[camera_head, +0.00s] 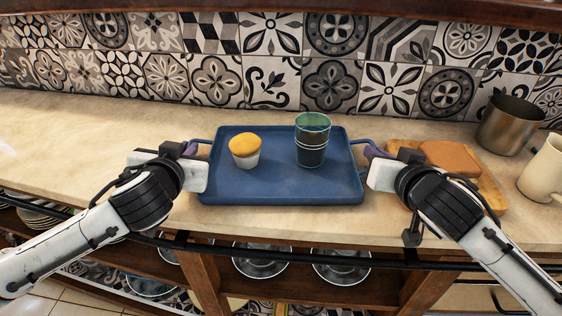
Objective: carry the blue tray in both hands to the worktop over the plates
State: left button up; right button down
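The blue tray (280,187) is level, in the middle of the head view, at the worktop (80,135). I cannot tell for sure whether it touches the surface. An orange-topped cupcake (245,152) in a pale cup stands on its left part. A greenish, dark-bottomed glass or stack of glasses (312,140) stands on its right part. My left gripper (191,148) is at the tray's left handle and looks shut on it. My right gripper (372,151) is at the right handle and looks shut on it. The fingertips are partly hidden. Plates (342,270) lie on the shelf below.
A wooden board (490,195) with a brown bread-like slab (450,156) is right of the tray, partly behind my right arm. A metal pot (508,125) and a cream mug (545,170) stand at far right. The tiled wall (270,60) closes the back. The left worktop is clear.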

pick_arm(q)
jog(key=shift+r, duration=0.15)
grip_shut()
pick_arm(e)
jog(key=shift+r, duration=0.15)
